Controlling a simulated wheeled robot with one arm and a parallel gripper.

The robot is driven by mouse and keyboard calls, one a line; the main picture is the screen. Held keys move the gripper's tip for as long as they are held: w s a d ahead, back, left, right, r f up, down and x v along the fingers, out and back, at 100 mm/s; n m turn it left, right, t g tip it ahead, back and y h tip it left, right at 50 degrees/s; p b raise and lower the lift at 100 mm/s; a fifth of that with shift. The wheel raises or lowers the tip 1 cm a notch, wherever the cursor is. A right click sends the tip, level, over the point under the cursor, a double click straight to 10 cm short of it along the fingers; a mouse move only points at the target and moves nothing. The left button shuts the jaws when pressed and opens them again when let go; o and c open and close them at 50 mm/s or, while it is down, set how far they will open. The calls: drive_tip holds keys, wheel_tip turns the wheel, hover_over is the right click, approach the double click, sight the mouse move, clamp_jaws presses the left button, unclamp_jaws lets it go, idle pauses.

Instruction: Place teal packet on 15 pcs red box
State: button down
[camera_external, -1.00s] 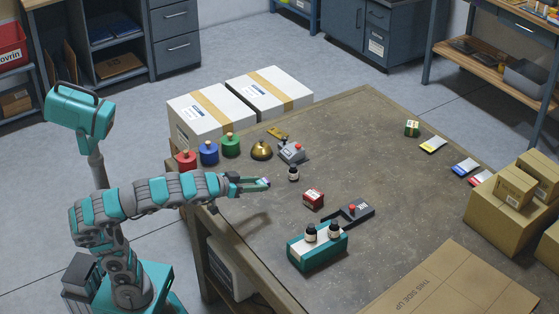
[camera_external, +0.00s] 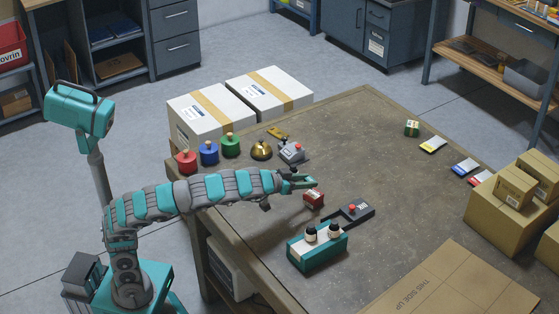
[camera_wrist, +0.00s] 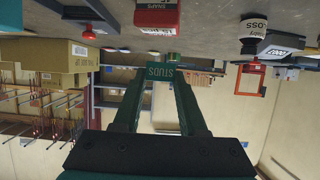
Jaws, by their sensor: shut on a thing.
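My gripper (camera_external: 308,182) is shut on the teal packet (camera_wrist: 160,73), which shows between the two fingertips in the wrist view with lettering on its face. The small red box (camera_external: 314,199) stands on the table just below and beside my gripper in the external view. It also shows at the top of the upside-down wrist view (camera_wrist: 157,17), beyond the packet and apart from it. In the external view the packet is small and mostly hidden by the fingers.
A black device with a red button (camera_external: 352,212) and a teal-white box with two bottles (camera_external: 318,250) lie in front. A bell (camera_external: 261,150) and grey scale (camera_external: 291,152) stand behind. The table's middle right is clear.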

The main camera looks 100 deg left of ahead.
sight(309, 196)
drive_tip(key=shift+w+a+f, duration=0.1)
drive_tip(key=shift+w+a, duration=0.1)
drive_tip(key=shift+w, duration=0.5)
drive_tip(key=shift+s+f, duration=0.1)
drive_tip(key=shift+f, duration=1.6)
drive_tip(key=shift+f, duration=0.1)
drive_tip(key=shift+c, duration=2.3)
unclamp_jaws()
drive_tip(key=shift+r, duration=0.25)
drive_tip(key=v, duration=1.2)
drive_tip(key=shift+f, duration=0.15)
